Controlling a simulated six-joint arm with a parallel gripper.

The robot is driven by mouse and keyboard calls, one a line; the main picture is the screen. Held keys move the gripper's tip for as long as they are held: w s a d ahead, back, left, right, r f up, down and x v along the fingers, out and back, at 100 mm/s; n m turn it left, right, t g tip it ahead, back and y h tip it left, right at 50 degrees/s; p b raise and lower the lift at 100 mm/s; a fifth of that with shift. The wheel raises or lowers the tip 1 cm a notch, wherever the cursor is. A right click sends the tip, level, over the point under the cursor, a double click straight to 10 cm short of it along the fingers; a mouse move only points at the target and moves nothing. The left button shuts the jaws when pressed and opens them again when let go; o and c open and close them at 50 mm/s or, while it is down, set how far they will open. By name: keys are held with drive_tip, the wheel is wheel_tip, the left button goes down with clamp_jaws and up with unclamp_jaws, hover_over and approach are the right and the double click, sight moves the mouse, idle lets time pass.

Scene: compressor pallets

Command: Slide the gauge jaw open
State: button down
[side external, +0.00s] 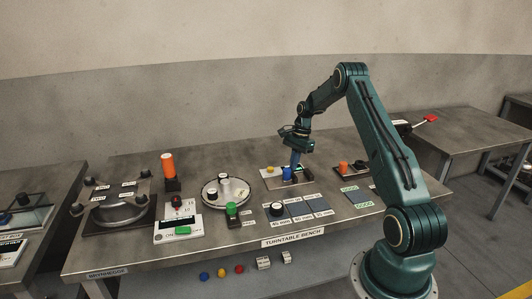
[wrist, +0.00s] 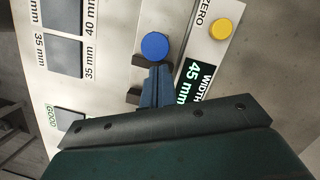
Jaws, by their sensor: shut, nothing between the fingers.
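The gauge is a pale plate (side external: 275,184) on the bench, and in the wrist view its display (wrist: 196,86) reads WIDTH 45 mm. A round blue knob (wrist: 154,46) stands on it and also shows in the side view (side external: 287,174). Dark jaw blocks (wrist: 138,61) show beside and below the knob in the wrist view, partly hidden by my fingers. My gripper (wrist: 157,68) is shut and empty, its blue fingertips right beside the knob. I cannot tell whether they touch it. My gripper (side external: 296,164) points down in the side view.
A yellow ZERO button (wrist: 221,29) is on the gauge plate. Grey squares (wrist: 64,57) labelled in mm lie alongside. A round turntable (side external: 211,203) with several parts stands left of the gauge, and an orange part (side external: 344,167) sits to its right.

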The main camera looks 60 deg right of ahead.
sight(282, 178)
drive_tip(key=shift+w+a, duration=1.3)
drive_tip(key=shift+d, duration=0.15)
drive_tip(key=d, duration=0.2)
drive_tip(key=s+d, duration=0.1)
drive_tip(key=d, duration=0.1)
drive_tip(key=shift+s, duration=0.2)
drive_tip(key=v, duration=1)
drive_tip(key=shift+a, duration=0.1)
